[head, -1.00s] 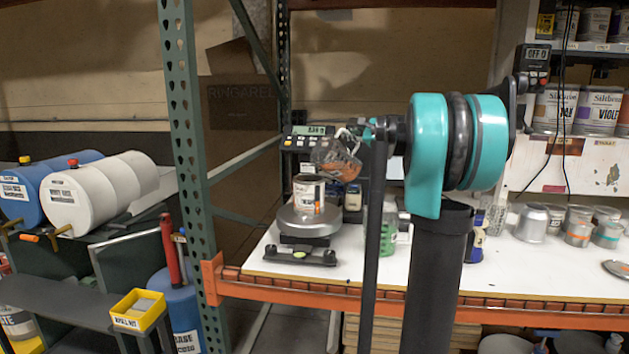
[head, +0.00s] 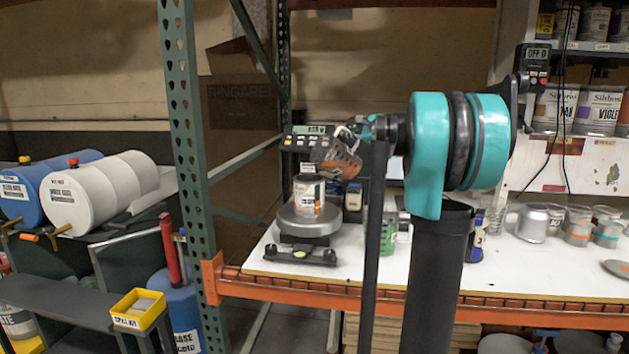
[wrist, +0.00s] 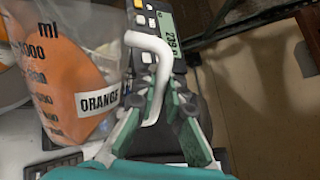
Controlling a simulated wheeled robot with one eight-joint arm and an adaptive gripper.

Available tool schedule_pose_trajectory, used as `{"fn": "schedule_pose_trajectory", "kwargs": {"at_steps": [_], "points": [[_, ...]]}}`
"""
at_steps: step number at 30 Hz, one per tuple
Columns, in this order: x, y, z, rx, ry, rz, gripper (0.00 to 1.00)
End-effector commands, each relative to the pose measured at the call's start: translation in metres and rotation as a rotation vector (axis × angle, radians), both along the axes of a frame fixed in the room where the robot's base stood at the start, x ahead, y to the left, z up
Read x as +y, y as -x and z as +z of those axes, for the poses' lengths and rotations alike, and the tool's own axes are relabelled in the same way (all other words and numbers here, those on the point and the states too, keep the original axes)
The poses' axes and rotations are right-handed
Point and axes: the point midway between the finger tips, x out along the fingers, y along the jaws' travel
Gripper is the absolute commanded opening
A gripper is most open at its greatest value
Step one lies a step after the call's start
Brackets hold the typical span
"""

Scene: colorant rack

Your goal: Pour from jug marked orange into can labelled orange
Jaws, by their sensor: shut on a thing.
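The clear jug (head: 338,160) with orange liquid is tilted over the can (head: 307,196), its mouth end toward the left. In the wrist view the jug (wrist: 60,75) shows ml marks and an ORANGE label. My gripper (head: 362,127) is shut on the jug's white handle; its green fingers (wrist: 158,100) pinch the handle from both sides. The can is pale with an orange mark and stands upright on the round scale pan (head: 309,222). Its label is too small to read. I cannot make out a falling stream.
The scale display (wrist: 168,35) appears to read about 239 in the wrist view. A green-marked jug (head: 390,235) and small bottles stand right of the scale. Several grey cans (head: 578,228) stand farther right. An orange beam (head: 420,301) edges the white bench.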

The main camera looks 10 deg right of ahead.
Motion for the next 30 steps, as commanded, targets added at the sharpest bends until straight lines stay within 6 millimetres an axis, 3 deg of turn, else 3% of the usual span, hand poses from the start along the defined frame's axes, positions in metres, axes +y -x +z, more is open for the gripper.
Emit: {"fn": "schedule_pose_trajectory", "kwargs": {"at_steps": [30], "points": [[0.0055,0.0017,0.0021,-0.017,0.047,-0.001,0.0]]}}
